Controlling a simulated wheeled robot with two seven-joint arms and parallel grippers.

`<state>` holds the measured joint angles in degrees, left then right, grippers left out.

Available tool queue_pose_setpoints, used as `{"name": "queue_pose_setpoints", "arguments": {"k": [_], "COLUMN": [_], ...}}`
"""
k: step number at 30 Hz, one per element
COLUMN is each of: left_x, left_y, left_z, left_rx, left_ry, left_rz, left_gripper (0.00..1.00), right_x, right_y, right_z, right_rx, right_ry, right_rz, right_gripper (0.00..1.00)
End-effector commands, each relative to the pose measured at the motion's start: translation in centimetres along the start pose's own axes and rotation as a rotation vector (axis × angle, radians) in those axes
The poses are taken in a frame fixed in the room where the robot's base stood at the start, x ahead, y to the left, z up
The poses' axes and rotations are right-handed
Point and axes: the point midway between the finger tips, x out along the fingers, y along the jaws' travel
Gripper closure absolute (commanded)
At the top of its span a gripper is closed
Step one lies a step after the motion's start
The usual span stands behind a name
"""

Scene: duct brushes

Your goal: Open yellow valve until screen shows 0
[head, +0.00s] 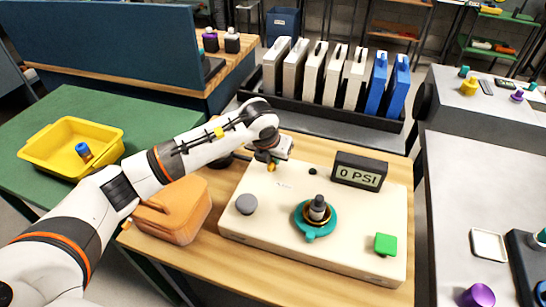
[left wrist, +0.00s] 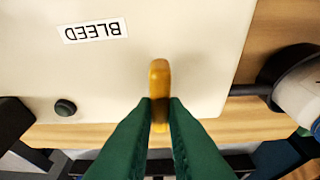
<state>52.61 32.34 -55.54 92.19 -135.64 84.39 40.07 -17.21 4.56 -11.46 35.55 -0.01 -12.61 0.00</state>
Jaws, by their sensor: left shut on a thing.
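The yellow valve (head: 271,167) stands at the back left of a cream panel (head: 265,222) on the wooden table. In the left wrist view the valve handle (left wrist: 159,82) is a narrow yellow bar, upright in the picture, near a "BLEED" label (left wrist: 95,27). My left gripper (head: 272,160) reaches over the panel's back edge. Its green fingers (left wrist: 159,105) are shut on the handle, one on each side. The screen (head: 359,171) at the panel's back right reads "0 PSI". My right gripper is in neither view.
The panel also carries a grey knob (head: 246,204), a teal ring with a dark fitting (head: 311,235) and a green block (head: 385,244). An orange case (head: 173,208) lies left of the panel. A rack of white and blue cases (head: 322,75) stands behind the table.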

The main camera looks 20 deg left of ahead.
Motion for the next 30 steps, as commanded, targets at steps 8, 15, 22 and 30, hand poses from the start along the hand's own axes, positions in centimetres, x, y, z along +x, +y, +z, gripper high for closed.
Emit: {"name": "queue_pose_setpoints", "arguments": {"k": [8, 15, 22, 30], "left_x": [-0.1, -0.1, 0.0, -1.7], "left_y": [0.0, 0.0, 0.0, 0.0], "left_z": [-0.1, -0.1, 0.0, -0.1], "left_rx": [-0.005, -0.004, -0.004, -0.002], "left_ry": [0.001, 0.001, 0.000, 0.004], "left_rz": [-0.003, -0.002, -0.002, -0.002], "left_gripper": [1.00, 0.72, 0.66, 0.66], "right_x": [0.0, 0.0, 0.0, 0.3], "right_y": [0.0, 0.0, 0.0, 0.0], "right_z": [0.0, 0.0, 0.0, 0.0], "right_rx": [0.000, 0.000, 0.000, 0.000], "right_ry": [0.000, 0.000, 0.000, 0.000], "right_rz": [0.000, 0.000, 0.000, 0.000], "right_gripper": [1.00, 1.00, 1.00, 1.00]}}
